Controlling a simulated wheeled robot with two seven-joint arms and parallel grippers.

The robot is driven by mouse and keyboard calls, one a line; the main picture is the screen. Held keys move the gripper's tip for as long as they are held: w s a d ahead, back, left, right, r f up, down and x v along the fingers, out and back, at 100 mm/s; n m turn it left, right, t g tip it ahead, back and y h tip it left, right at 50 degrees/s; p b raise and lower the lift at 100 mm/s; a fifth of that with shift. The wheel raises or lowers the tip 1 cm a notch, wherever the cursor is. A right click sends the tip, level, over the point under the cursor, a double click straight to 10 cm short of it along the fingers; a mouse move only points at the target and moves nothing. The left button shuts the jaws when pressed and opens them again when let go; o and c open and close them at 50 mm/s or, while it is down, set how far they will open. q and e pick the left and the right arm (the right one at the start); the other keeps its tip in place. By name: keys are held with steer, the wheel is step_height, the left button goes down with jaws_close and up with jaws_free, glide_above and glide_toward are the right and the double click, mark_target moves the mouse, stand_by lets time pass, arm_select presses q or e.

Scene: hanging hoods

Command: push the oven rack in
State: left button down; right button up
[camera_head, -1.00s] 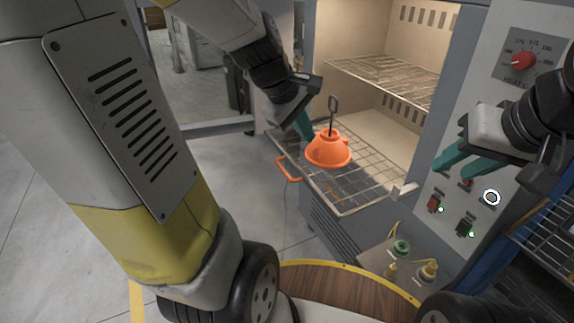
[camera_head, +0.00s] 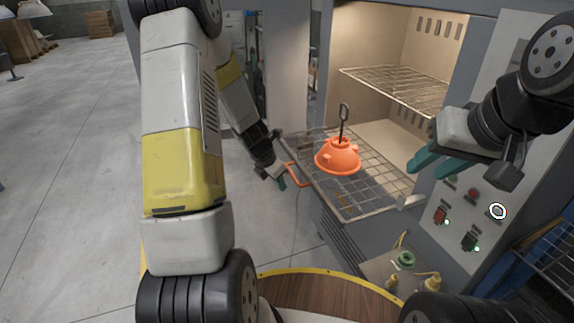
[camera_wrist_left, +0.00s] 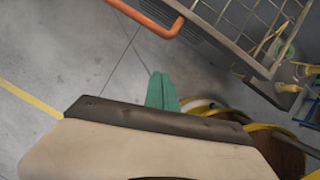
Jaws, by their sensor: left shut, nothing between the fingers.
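The oven rack (camera_head: 375,197) is pulled out of the oven, a wire grid with an orange handle (camera_head: 294,174) on its front left edge. An orange hood (camera_head: 338,157) with a dark hook on top rests on the rack. My left gripper (camera_head: 282,184) is shut and empty, just left of the orange handle and apart from it. In the left wrist view its teal fingers (camera_wrist_left: 162,92) are together, with the orange handle (camera_wrist_left: 150,22) beyond them. My right gripper (camera_head: 428,164) has teal fingers spread apart, empty, in front of the control panel.
The oven (camera_head: 400,60) is open, with an upper wire shelf (camera_head: 395,88) inside. The control panel (camera_head: 488,180) with switches stands to the right. A small ledge with a green ring (camera_head: 405,259) and yellow parts is below. Open floor (camera_head: 70,150) lies left.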

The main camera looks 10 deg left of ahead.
arm_select(q)
steer(key=w+d+f, duration=0.3)
steer(key=w, duration=0.1)
steer(key=shift+w+d+f, duration=0.15)
steer(key=shift+w, duration=0.1)
